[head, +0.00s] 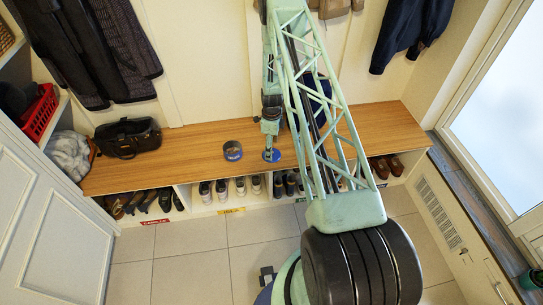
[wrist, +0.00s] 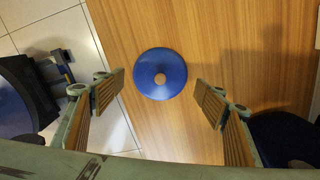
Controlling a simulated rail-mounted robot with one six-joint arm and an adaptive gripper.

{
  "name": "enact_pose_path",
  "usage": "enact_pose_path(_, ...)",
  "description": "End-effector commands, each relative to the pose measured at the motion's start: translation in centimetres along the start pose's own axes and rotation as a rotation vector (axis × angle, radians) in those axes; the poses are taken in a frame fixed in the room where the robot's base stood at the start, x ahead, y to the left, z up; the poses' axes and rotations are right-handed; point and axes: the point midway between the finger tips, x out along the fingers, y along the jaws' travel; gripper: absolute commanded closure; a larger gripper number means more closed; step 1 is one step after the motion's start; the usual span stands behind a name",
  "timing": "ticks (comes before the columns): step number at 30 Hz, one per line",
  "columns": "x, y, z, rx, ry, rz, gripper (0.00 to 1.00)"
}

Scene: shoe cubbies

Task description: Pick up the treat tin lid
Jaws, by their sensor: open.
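The treat tin lid (wrist: 160,74) is a flat blue disc with a small tan round centre, lying on the wooden bench top. It also shows in the head view (head: 271,155), near the bench's front edge. My gripper (wrist: 160,88) is open and empty above the lid, with one finger to each side of it in the wrist view. In the head view my gripper (head: 270,143) points down just over the lid. A round dark tin (head: 232,150) with blue on it stands on the bench to the left of the lid.
The wooden bench (head: 190,155) is clear around the lid. A black bag (head: 127,138) sits at its left end. A dark blue item (head: 318,95) is behind my arm near the wall. Shoes fill the cubbies below (head: 222,187). Coats (head: 85,45) hang above.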

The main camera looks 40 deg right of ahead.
Motion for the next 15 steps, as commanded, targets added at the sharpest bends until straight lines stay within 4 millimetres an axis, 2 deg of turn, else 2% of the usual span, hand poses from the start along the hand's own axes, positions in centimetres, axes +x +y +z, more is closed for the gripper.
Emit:
enact_pose_path(6,2.3,0.0,0.0,0.000,0.000,0.000,0.35)
enact_pose_path(15,3.2,0.0,0.0,0.000,0.000,0.000,0.35)
